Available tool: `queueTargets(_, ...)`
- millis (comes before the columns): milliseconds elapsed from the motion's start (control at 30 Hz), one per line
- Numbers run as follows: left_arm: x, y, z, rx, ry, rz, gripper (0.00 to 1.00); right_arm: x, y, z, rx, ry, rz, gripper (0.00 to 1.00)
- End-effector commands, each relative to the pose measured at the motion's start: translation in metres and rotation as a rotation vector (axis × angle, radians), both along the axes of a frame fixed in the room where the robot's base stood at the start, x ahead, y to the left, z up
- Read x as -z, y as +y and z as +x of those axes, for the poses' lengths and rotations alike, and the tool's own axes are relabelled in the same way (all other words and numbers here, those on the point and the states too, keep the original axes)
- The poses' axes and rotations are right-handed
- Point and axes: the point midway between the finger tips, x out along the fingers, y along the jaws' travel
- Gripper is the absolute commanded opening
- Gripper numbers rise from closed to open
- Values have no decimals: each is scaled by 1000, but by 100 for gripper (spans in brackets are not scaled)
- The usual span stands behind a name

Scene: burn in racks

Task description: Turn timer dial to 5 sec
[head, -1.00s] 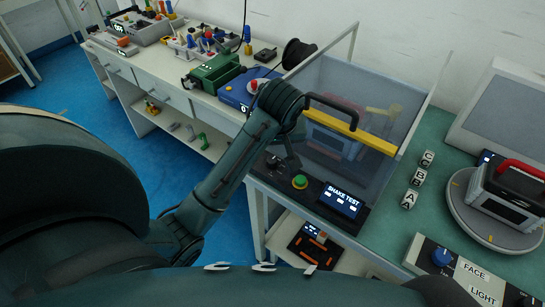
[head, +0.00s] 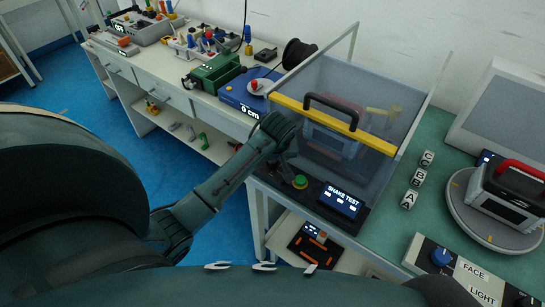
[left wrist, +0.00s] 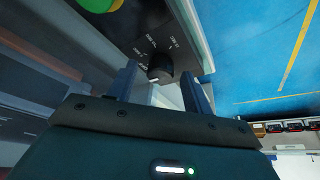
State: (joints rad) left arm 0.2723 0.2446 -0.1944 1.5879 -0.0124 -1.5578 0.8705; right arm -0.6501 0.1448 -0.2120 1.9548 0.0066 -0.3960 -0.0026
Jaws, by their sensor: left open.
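The timer dial (left wrist: 160,67) is a round black knob on the dark panel of the shake test station. White "SEC" labels ring it in the left wrist view, too small to read surely. A white mark shows on its lower side in that view. My left gripper (left wrist: 158,74) is open, with one finger on each side of the dial; I cannot tell whether they touch it. In the head view my left gripper (head: 286,164) points down at the panel's left end and hides the dial.
A green button (head: 300,182) and the lit SHAKE TEST display (head: 341,200) are right of the gripper. Behind stands a clear-walled box with a yellow bar (head: 337,125) and black handle. Lettered cubes (head: 409,199) and a turntable (head: 463,221) are further right.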

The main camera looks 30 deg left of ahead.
Motion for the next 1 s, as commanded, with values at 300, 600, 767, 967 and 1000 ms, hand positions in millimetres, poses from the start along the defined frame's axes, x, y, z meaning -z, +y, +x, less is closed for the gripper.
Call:
queueTargets(300, 1, 0, 0, 0, 0, 0, 47, 2, 0, -1, -1, 5, -2, 36)
queueTargets(600, 1, 0, 0, 0, 0, 0, 23, 2, 0, -1, -1, 5, -1, 36)
queueTargets(767, 1, 0, 0, 0, 0, 0, 10, 2, 0, -1, -1, 5, -1, 36)
queueTargets(967, 1, 0, 0, 6, 0, 0, 6, 2, 0, -1, -1, 5, -1, 36)
queueTargets(1000, 1, 1, 0, 11, 0, 0, 6, 2, 0, -1, -1, 5, -1, 36)
